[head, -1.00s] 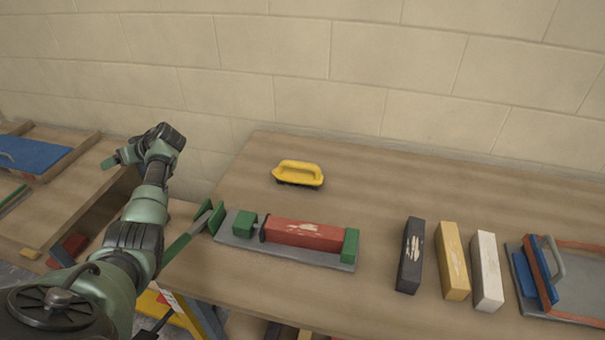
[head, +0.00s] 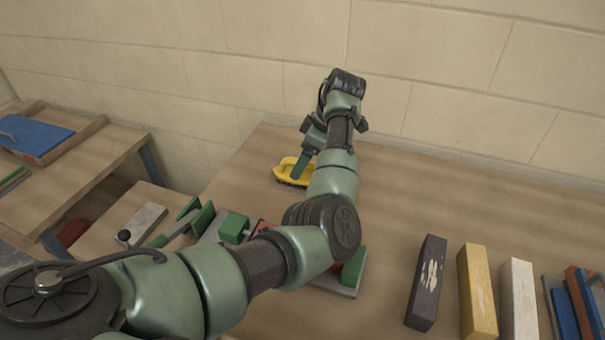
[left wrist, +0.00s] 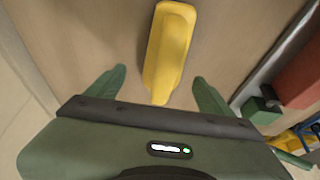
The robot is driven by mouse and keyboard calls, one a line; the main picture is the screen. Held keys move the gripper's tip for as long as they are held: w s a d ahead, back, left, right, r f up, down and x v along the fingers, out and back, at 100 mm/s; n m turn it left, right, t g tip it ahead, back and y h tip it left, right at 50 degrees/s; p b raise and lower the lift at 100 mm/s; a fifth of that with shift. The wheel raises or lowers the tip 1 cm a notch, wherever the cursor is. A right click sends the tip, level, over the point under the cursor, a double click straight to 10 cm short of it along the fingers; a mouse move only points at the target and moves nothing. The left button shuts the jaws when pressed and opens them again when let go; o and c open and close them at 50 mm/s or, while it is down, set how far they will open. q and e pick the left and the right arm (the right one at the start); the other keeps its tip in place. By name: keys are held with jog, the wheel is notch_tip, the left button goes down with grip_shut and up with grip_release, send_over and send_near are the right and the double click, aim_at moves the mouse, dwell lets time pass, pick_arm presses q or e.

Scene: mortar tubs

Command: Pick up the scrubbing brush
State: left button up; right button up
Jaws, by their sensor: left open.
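The yellow scrubbing brush (head: 289,172) lies on the wooden bench towards the back in the head view, partly hidden by my left gripper. My left gripper (head: 306,160) is beside and above it, pointing down. In the left wrist view the brush (left wrist: 169,50) shows from above, its near end between the two green fingers of my open left gripper (left wrist: 156,88). The fingers stand apart from the brush on both sides. I cannot tell the exact height of the fingers over the bench. My right gripper is not in view.
A red block in a grey-and-green holder (head: 351,268) is partly behind my left arm. Black (head: 428,282), yellow (head: 477,291) and white (head: 519,299) blocks stand at the right. A block wall (head: 440,60) closes the back. Bench between brush and blocks is clear.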

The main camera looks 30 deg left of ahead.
pick_arm(q)
jog(key=x, duration=0.3)
jog(key=shift+s+a+f, duration=0.1)
jog(key=shift+s+f, duration=0.15)
jog(key=shift+f, duration=0.1)
jog(key=shift+a+f, duration=0.15)
jog(key=shift+f, duration=0.2)
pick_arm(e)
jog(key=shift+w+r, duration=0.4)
pick_arm(q)
jog(key=shift+c, duration=0.3)
jog(key=c, duration=1.5)
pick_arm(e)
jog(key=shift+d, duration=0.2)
